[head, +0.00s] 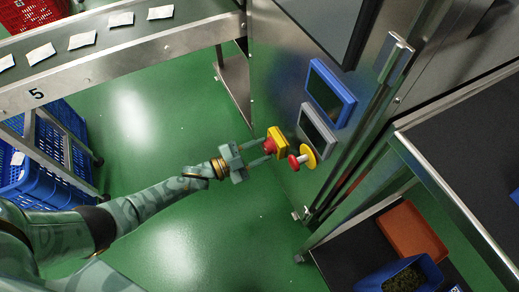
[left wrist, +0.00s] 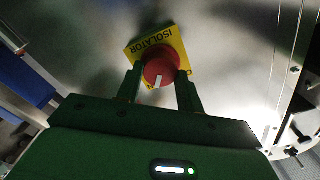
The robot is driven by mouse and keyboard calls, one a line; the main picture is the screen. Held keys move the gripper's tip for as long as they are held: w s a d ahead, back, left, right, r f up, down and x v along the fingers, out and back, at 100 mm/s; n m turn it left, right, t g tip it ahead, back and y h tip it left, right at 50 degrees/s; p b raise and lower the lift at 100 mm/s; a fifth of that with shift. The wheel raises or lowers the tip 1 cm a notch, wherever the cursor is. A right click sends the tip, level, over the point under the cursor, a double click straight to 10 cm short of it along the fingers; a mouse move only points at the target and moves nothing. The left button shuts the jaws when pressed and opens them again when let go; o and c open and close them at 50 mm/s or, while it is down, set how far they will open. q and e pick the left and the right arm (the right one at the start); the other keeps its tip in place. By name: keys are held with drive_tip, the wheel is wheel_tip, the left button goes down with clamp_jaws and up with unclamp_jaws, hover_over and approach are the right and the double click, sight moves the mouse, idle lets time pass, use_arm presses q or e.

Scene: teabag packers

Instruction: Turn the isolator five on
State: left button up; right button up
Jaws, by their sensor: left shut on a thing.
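The isolator is a red rotary knob (left wrist: 160,66) on a yellow plate (left wrist: 140,48) marked ISOLATOR, fixed to the machine's steel side. In the head view its yellow plate (head: 277,138) also shows, with the red knob (head: 270,145) facing my arm. My left gripper (head: 264,152) reaches it from the left and is shut on the knob. In the left wrist view its fingers (left wrist: 160,82) stand on either side of the knob. A white mark on the knob points toward the gripper's palm, and the plate looks tilted. My right gripper is not in view.
A red push button (head: 293,162) on a yellow disc sits just right of the isolator. A blue-framed screen (head: 348,97) and a grey panel (head: 334,140) are above it. A conveyor marked 5 (head: 38,95) carries several teabags at upper left. Green floor is clear below.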

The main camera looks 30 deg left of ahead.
use_arm(q)
drive_tip(key=shift+f+m, duration=0.1)
drive_tip(key=shift+m, duration=0.6)
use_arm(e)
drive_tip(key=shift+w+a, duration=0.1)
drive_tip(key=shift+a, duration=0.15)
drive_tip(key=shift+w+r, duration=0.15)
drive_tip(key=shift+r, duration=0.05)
use_arm(q)
drive_tip(key=o, duration=1)
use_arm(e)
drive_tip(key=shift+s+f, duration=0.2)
use_arm(q)
drive_tip(key=shift+s+a, duration=0.15)
drive_tip(key=shift+s, duration=0.05)
drive_tip(key=p+v, duration=0.3)
drive_tip(key=v, duration=1.3)
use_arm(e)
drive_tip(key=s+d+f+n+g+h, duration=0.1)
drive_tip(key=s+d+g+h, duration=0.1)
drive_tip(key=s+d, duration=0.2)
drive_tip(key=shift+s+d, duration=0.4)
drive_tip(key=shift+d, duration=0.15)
